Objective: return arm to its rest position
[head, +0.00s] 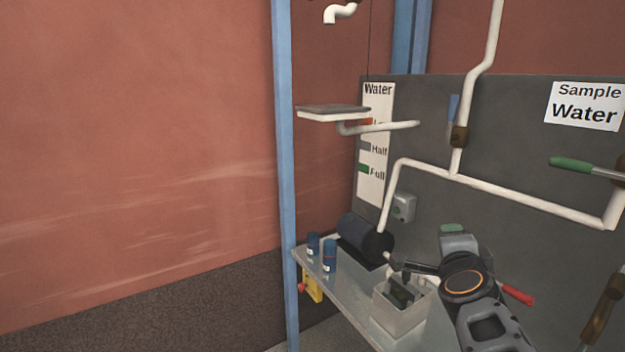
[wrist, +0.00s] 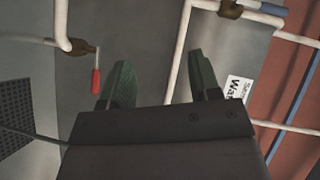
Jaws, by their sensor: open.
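In the wrist view my gripper (wrist: 162,78) shows two dark green fingers spread apart, with nothing between them. The grey panel with white pipes lies behind the fingers. In the head view my arm (head: 470,285) is at the lower right, bent in front of the panel and over the right part of the bench. My fingertips cannot be made out clearly in the head view.
The metal bench (head: 340,290) carries a pale square container (head: 400,318), a dark cylinder (head: 365,238) and two blue containers (head: 329,256). A red-handled valve (wrist: 96,80) and white pipe (head: 500,190) are close by.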

